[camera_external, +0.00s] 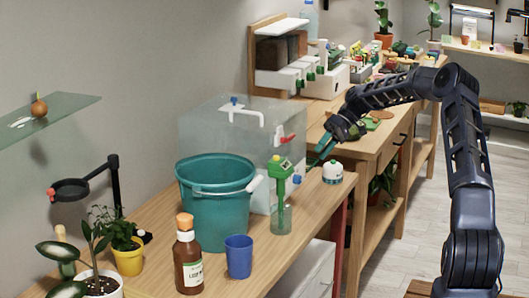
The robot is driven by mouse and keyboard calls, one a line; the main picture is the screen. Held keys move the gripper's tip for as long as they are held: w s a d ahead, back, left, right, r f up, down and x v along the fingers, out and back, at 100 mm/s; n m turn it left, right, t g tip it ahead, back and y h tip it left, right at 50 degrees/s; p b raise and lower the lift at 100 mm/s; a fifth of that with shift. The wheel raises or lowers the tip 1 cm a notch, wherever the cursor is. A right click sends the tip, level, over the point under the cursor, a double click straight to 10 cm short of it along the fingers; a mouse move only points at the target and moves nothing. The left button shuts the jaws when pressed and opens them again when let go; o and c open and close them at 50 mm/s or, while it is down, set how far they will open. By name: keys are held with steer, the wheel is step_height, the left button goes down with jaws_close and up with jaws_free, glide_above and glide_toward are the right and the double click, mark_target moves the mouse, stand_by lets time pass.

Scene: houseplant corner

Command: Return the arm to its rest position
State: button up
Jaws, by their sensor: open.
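My arm (463,140) rises from the lower right, bends at the top and reaches left over the wooden benches. My gripper (320,156) is at the end, low over the bench edge, just right of the clear box and above a small white and green round item (332,173). Its fingers look green-tinted and apart, with nothing seen between them. I cannot tell whether the fingers touch the white and green item.
On the near bench (326,202) stand a teal bucket (218,215), a clear box with a tap (215,130), a green-topped bottle (281,205), a brown bottle (188,262), a blue cup (239,257) and potted plants (127,252). Crowded benches continue behind. Open floor (395,240) lies right of the benches.

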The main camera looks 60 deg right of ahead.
steer(key=shift+a, duration=0.1)
steer(key=s+a+r+g+h, duration=0.2)
steer(key=a+r, duration=0.5)
steer(key=a, duration=0.7)
steer(key=s+a+r+n+g+h, duration=0.1)
steer(key=s+a+r+g+h, duration=0.15)
steer(key=a+r, duration=0.8)
steer(key=s+a+r+g+h, duration=0.15)
steer(key=a+r, duration=0.35)
steer(key=a, duration=1.1)
steer(key=s+a+r+t+h, duration=0.1)
steer(key=s+a+r+t, duration=0.1)
steer(key=s+a, duration=0.75)
steer(key=s+a+r+t+h, duration=0.2)
steer(key=s+a, duration=0.7)
steer(key=s, duration=0.2)
steer(key=s+a+f+t+y, duration=0.1)
steer(key=s+a+f, duration=0.1)
steer(key=s, duration=0.6)
steer(key=shift+s+a+f+t, duration=0.3)
steer(key=shift+s+f+t, duration=0.1)
steer(key=shift+f, duration=0.4)
steer(key=shift+c, duration=0.5)
